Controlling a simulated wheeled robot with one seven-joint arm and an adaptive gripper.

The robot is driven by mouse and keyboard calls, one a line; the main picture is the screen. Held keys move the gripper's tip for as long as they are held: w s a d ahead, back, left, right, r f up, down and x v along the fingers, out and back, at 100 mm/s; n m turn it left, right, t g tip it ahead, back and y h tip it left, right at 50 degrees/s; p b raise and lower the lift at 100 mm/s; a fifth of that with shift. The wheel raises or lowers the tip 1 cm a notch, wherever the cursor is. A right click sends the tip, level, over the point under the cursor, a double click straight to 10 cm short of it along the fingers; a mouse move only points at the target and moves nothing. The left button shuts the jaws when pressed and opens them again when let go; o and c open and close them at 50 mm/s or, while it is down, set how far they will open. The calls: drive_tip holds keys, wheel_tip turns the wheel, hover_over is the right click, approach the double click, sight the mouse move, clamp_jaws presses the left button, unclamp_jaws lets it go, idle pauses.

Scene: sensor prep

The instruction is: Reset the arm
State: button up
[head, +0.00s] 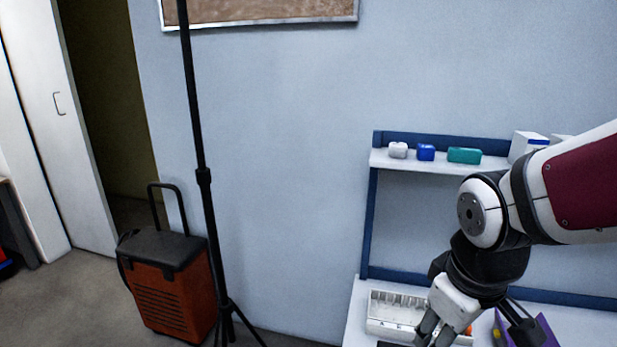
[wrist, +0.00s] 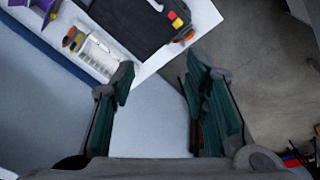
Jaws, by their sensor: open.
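My gripper (head: 436,328) hangs at the lower right of the head view, over the front of a white bench beside a white compartment tray. In the wrist view my gripper (wrist: 158,78) has its two dark fingers spread wide apart with nothing between them. Beyond the fingertips that view shows the bench edge, the floor and a pale surface. My arm reaches in from the right edge of the head view and bends down at the wrist. The fingertips are partly cut off by the bottom of the head view.
The white tray (head: 392,325) lies on the bench, with a purple object (head: 546,332) to its right. A shelf (head: 430,164) behind holds small white, blue and teal items. A black case (wrist: 125,22) lies on the bench. A black stand (head: 205,178) and orange wheeled case (head: 172,292) stand left.

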drive_tip(key=s+r+m+t, duration=0.1)
drive_tip(key=s+r+m, duration=0.5)
drive_tip(key=s+r, duration=0.2)
drive_tip(key=shift+s+r+t+y+p, duration=0.2)
drive_tip(key=shift+s+t+y+p, duration=0.15)
drive_tip(key=shift+s, duration=0.55)
idle(0.5)
